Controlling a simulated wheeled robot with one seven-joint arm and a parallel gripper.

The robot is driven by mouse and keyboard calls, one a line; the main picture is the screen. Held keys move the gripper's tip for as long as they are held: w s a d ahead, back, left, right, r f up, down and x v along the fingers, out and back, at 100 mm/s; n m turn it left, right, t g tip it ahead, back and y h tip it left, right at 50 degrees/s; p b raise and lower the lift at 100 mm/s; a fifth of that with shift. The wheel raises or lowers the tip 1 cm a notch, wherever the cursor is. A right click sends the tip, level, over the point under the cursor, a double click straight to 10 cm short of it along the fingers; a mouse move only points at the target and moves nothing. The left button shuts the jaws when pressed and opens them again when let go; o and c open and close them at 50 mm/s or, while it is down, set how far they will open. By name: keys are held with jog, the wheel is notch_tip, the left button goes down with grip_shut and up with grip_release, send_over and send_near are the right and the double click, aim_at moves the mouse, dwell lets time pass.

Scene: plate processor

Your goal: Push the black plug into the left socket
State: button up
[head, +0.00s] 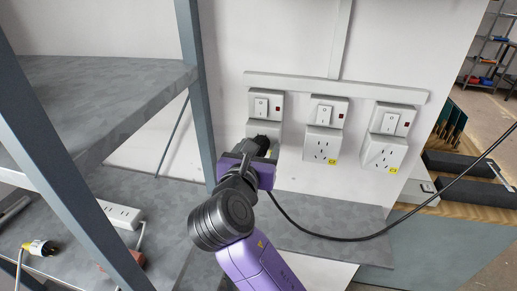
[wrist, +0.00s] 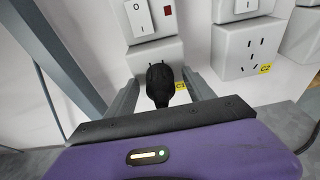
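The black plug (wrist: 160,86) is in front of the left socket (wrist: 174,51), against its face or very close to it; its pins are hidden and I cannot tell how deep it sits. In the head view the plug (head: 262,141) shows as a dark shape at the left socket (head: 257,129). My gripper (wrist: 160,76) is open, with one finger on each side of the plug and a visible gap on both sides. In the head view my gripper (head: 261,149) covers the socket's lower part.
The middle socket (head: 321,146) and right socket (head: 383,154) are empty, each below a switch. A black cable (head: 345,239) runs from beneath my gripper to the right. A grey shelf post (head: 199,100) stands close on the left. A white power strip (head: 121,214) lies on the lower shelf.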

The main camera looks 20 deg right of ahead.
jog(key=b+v, duration=0.1)
jog(key=v, duration=0.7)
jog(key=w+a+r+m+t+y, duration=0.3)
jog(key=a+r+m+t+y, duration=0.1)
jog(key=a+m, duration=0.1)
jog(key=s+a+f+m+t+y+b, duration=0.2)
jog(key=s+a+f+m+y, duration=0.2)
jog(key=s+f+m+y, duration=0.45)
jog(key=s+d+f+m+g+h+b, duration=0.1)
jog(key=s+d+f+m, duration=0.3)
jog(key=s, duration=0.6)
jog(key=s+d+f+m+g+h+b, duration=0.1)
jog(key=s+d+f+m, duration=0.3)
jog(key=s, duration=0.7)
jog(key=s+d+f+m+g+h+b, duration=0.1)
jog(key=s+d+f+m+g, duration=0.1)
jog(key=s+d+f+m, duration=0.3)
jog(key=s+f+m, duration=0.2)
jog(key=s+f, duration=0.2)
jog(key=s, duration=0.2)
jog(key=shift+s+f, duration=0.25)
jog(key=shift+f, duration=0.05)
